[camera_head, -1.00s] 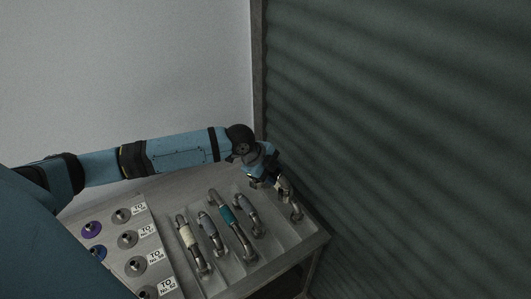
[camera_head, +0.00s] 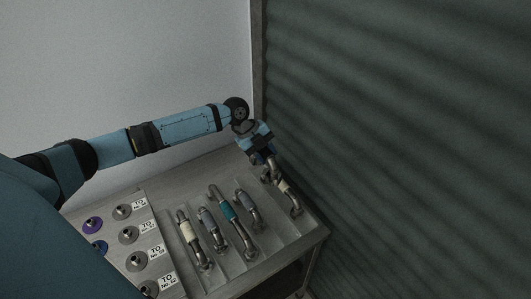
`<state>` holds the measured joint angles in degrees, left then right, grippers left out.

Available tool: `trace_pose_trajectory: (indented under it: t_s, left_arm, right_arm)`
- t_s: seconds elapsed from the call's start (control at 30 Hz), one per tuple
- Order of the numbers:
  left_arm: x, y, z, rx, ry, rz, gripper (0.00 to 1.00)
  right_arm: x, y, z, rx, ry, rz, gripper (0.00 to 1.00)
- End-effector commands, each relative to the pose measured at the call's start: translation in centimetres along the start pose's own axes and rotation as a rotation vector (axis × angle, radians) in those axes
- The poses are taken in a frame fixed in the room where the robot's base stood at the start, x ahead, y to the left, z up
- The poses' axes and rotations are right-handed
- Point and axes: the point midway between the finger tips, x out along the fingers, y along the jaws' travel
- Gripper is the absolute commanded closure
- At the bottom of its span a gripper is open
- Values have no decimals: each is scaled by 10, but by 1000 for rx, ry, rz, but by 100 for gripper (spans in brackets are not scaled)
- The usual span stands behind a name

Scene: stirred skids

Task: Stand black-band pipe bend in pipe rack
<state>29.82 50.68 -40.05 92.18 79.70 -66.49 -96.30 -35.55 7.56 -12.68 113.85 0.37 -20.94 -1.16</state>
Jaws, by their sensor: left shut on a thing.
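My left gripper (camera_head: 261,159) reaches in over the far right part of the bench and is shut on a metal pipe bend (camera_head: 266,177). Only a short bright end of this bend shows below the fingers; its band is hidden or too dark to make out. A cream-band pipe bend (camera_head: 285,187) lies just below and right of the gripper; I cannot tell whether the held bend touches it. A sloped panel (camera_head: 160,245) at the left carries round metal and purple or blue fittings beside white "TO" labels; I cannot tell whether it is the pipe rack. My right gripper is not in view.
Several pipe bends lie side by side in the divided tray (camera_head: 265,240): one with a cream band (camera_head: 187,231), one teal (camera_head: 227,210), others greyish (camera_head: 208,222). A wall stands behind the bench, and a dark ribbed shutter (camera_head: 400,130) stands close on the right.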

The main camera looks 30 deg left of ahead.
Motion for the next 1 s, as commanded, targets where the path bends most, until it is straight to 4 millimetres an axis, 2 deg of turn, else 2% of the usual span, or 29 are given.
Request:
trace_pose_trajectory:
  t_s: [1.0]
  left_arm:
    - [41,18,17,1,4,-5,99]
  right_arm:
    - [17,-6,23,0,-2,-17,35]
